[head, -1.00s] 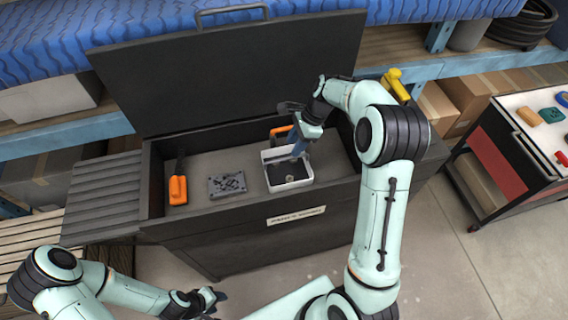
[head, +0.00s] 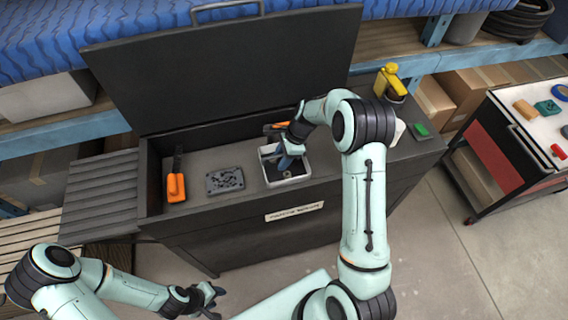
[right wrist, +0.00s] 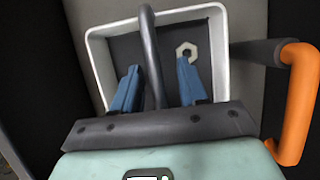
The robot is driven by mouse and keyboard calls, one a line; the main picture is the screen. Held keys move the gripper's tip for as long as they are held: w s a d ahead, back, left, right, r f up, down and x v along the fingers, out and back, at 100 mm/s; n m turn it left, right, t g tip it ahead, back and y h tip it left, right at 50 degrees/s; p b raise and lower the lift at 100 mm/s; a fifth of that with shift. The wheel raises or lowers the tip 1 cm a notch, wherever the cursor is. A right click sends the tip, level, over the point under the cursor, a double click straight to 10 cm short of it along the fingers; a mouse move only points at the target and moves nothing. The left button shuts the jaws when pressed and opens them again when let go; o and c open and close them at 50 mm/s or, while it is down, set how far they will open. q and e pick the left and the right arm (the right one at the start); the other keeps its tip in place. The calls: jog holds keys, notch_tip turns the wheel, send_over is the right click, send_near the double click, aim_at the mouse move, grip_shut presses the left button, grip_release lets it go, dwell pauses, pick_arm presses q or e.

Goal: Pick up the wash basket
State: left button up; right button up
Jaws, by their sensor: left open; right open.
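The wash basket (head: 292,181) is a white-rimmed, dark-floored box inside the open dark chest (head: 240,222). In the right wrist view the basket (right wrist: 226,55) shows a dark arched handle (right wrist: 149,50) and a metal nut (right wrist: 187,50) inside. My right gripper (head: 285,162) is over the basket, pointing down. Its blue fingers (right wrist: 157,88) are open, one on each side of the handle, with gaps visible. My left gripper (head: 210,298) is open and empty, low in front of the chest, away from the basket.
The chest's lid (head: 225,75) stands open behind. Left of the basket lie a grey plate (head: 225,180) and an orange-handled tool (head: 176,187). Another orange handle (right wrist: 298,105) is close beside the basket. A yellow bottle (head: 391,85) and green block (head: 420,130) stand on the right top.

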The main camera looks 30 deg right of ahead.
jog(key=shift+f, duration=0.2)
dwell(0.5)
jog(key=shift+c, duration=0.2)
grip_shut()
